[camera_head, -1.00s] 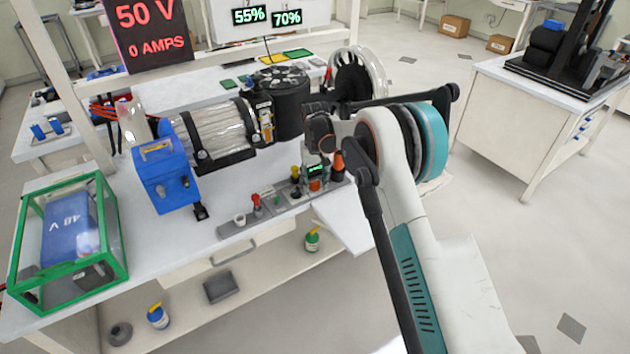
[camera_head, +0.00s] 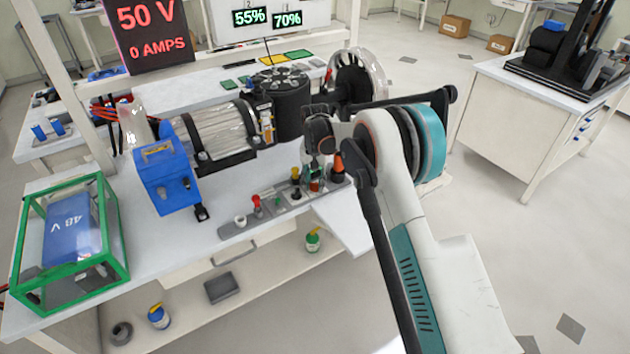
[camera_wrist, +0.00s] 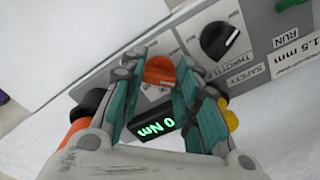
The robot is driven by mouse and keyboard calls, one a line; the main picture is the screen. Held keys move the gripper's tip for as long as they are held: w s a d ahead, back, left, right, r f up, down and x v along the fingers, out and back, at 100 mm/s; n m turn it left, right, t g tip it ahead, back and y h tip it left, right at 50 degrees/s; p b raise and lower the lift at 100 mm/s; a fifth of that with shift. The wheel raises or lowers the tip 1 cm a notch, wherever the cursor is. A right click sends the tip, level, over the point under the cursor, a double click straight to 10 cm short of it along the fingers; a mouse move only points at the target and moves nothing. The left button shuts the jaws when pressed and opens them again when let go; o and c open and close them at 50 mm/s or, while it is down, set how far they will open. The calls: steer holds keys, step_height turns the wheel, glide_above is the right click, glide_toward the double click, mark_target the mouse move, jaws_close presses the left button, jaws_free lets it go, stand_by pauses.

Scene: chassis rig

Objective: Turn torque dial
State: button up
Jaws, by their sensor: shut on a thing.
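The torque dial (camera_wrist: 160,72) is an orange-red round knob on the grey control panel (camera_wrist: 182,38). A small green display (camera_wrist: 155,127) beside it reads 0 Nm. My gripper (camera_wrist: 158,78) has its teal fingers on either side of the dial and is shut on it. In the head view my gripper (camera_head: 318,168) reaches down onto the right part of the panel, and it mostly hides the dial and the display there.
A black throttle dial (camera_wrist: 220,40) sits close by on the panel. A yellow knob (camera_wrist: 228,118) is next to my right finger. In the head view a red knob (camera_head: 257,201) stands to the left, and the motor rig (camera_head: 218,133) is behind.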

mark_target(314, 183)
steer(key=m, duration=0.6)
steer(key=shift+a+m+p, duration=0.1)
steer(key=shift+m+p, duration=0.2)
steer(key=shift+p, duration=0.05)
steer(key=m, duration=0.6)
steer(key=shift+w+a+m, duration=0.1)
steer(key=shift+w+m, duration=0.05)
steer(key=shift+m, duration=0.15)
steer(key=o, duration=1.1)
steer(key=shift+c, duration=0.2)
steer(key=shift+r, duration=0.1)
steer(key=shift+r, duration=3.95)
